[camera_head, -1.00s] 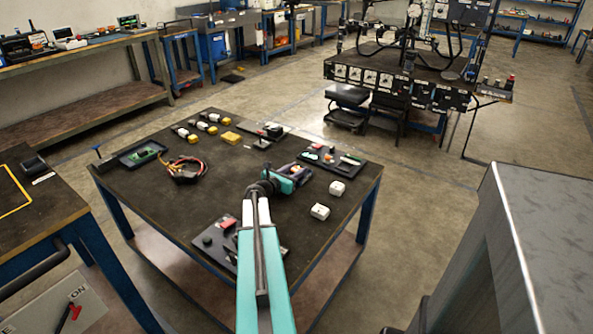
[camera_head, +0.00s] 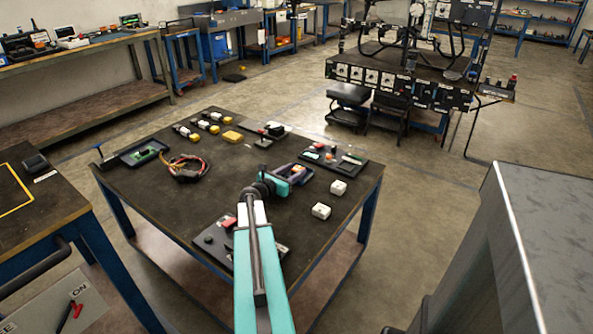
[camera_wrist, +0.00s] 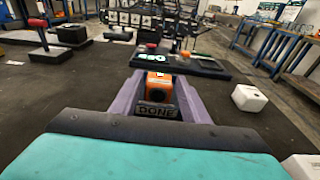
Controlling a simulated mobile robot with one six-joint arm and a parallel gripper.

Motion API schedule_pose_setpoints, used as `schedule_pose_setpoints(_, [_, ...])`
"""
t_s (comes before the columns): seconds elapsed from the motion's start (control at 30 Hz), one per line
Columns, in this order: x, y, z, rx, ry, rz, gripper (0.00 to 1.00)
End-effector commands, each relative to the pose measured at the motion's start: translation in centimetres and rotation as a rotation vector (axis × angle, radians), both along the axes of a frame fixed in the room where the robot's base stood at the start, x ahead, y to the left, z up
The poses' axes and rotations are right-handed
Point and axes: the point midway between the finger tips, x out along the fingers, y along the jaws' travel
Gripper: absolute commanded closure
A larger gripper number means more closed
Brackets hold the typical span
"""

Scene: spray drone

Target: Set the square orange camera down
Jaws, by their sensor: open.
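The square orange camera (camera_wrist: 160,84) sits upright in a purple-blue tray (camera_wrist: 194,102) marked DONE, with its dark lens facing me in the wrist view. The tray also shows on the table in the head view (camera_head: 303,173), partly hidden behind my gripper. My gripper (camera_head: 280,186) is just on the near side of the tray, open and apart from the camera. Its teal and dark body fills the bottom of the wrist view, and its fingertips are hard to make out there.
Two white blocks (camera_head: 338,187) (camera_head: 321,211) stand right of the tray on the dark table (camera_head: 200,215). A black panel (camera_head: 333,158) with small parts lies behind the tray. A cable bundle (camera_head: 186,168) and green board (camera_head: 144,152) lie left. The table's middle is clear.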

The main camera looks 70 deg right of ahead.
Motion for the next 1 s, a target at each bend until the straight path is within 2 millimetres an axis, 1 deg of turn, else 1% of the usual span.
schedule_pose_setpoints(0.03, [0.1, 0.8, 0.1, 0.000, 0.000, 0.002, 0.58])
schedule_pose_setpoints(0.2, [0.6, 2.7, 0.4, 0.000, 0.000, 0.001, 0.58])
schedule_pose_setpoints(0.4, [1.0, 3.9, 0.6, 0.000, 0.000, 0.001, 0.58])
schedule_pose_setpoints(1.0, [1.2, 4.2, 0.7, 0.000, 0.001, 0.001, 0.58])
